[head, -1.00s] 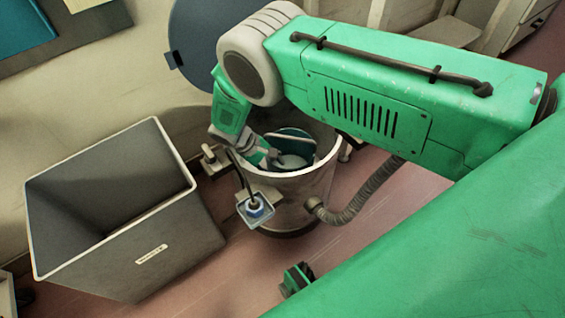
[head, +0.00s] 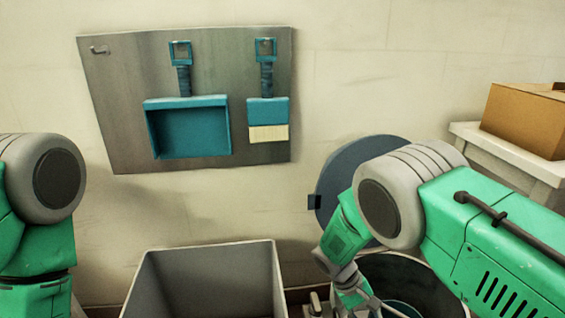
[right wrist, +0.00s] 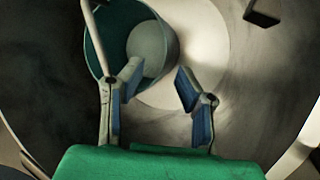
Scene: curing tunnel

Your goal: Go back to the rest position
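My right gripper (head: 362,302) is at the round bin (head: 446,280), at the bottom of the head view. In the right wrist view the gripper (right wrist: 158,80) is open, its two blue-padded fingers apart with nothing between them. A teal round container (right wrist: 104,30) with a pale handle lies inside the bin, just beyond the left finger. I cannot tell whether that finger touches it. My left arm shows at the left edge of the head view, bent and hanging; its gripper is out of view.
A grey open box (head: 205,250) stands left of the bin. A dark round lid (head: 350,165) is behind the bin. A wall board (head: 120,100) holds a blue dustpan (head: 190,128) and brush (head: 267,112). A cardboard box (head: 525,118) sits on a white stand (head: 500,150) at right.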

